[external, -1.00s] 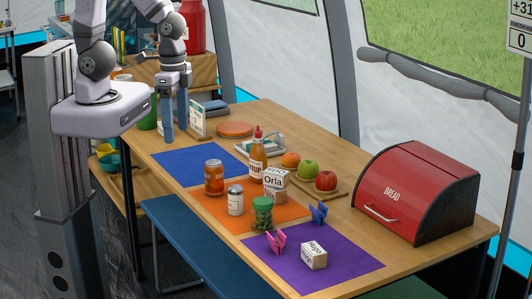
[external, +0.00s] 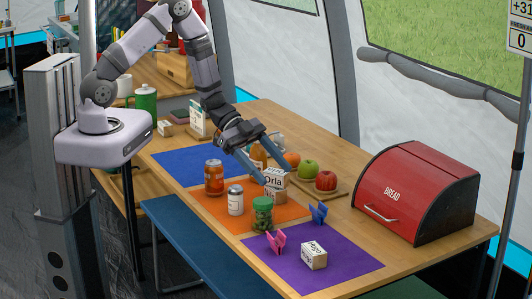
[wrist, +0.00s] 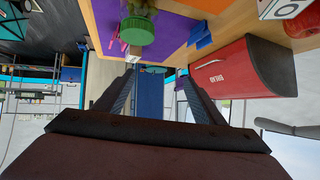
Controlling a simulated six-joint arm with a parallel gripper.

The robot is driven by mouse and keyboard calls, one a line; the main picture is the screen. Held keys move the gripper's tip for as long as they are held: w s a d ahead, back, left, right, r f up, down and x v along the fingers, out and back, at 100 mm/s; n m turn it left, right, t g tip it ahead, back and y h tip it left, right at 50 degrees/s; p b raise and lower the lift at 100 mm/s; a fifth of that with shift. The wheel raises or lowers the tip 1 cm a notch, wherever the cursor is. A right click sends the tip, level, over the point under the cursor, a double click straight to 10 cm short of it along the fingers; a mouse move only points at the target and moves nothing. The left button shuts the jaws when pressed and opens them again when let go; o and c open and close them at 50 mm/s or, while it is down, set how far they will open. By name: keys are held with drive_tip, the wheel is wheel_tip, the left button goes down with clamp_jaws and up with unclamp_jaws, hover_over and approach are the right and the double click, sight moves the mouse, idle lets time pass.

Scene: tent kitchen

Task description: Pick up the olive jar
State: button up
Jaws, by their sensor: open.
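The olive jar (external: 262,214) is a squat clear jar with a green lid and green contents. It stands at the front edge of the orange mat (external: 226,212). My gripper (external: 275,172) is open and empty, behind and above the jar, near the Orla carton (external: 274,182). In the wrist view its two fingers (wrist: 155,78) stand apart, with the jar beyond them, not between them.
A can (external: 236,200) and an orange-red jar (external: 213,178) stand left of the olive jar. A red bread box (external: 417,190) stands at right.

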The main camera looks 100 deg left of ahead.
sight(258, 198)
drive_tip(key=shift+s+d+f+m+t+h+b, duration=0.15)
drive_tip(key=shift+s+d+f+h, duration=0.15)
drive_tip(key=shift+s+h, duration=0.25)
drive_tip(key=shift+s+d+f+m+t+h+b, duration=0.15)
drive_tip(key=shift+s+d+f+h, duration=0.05)
drive_tip(key=shift+s+d+h, duration=0.3)
drive_tip(key=shift+s+d+r+h, duration=0.1)
drive_tip(key=shift+s+d+h, duration=0.15)
drive_tip(key=shift+s+h, duration=0.25)
drive_tip(key=shift+f+p, duration=0.45)
drive_tip(key=shift+f, duration=2.8)
drive_tip(key=shift+p+x, duration=0.75)
drive_tip(key=shift+x, duration=0.9)
drive_tip(key=shift+f, duration=0.15)
drive_tip(key=c, duration=1.3)
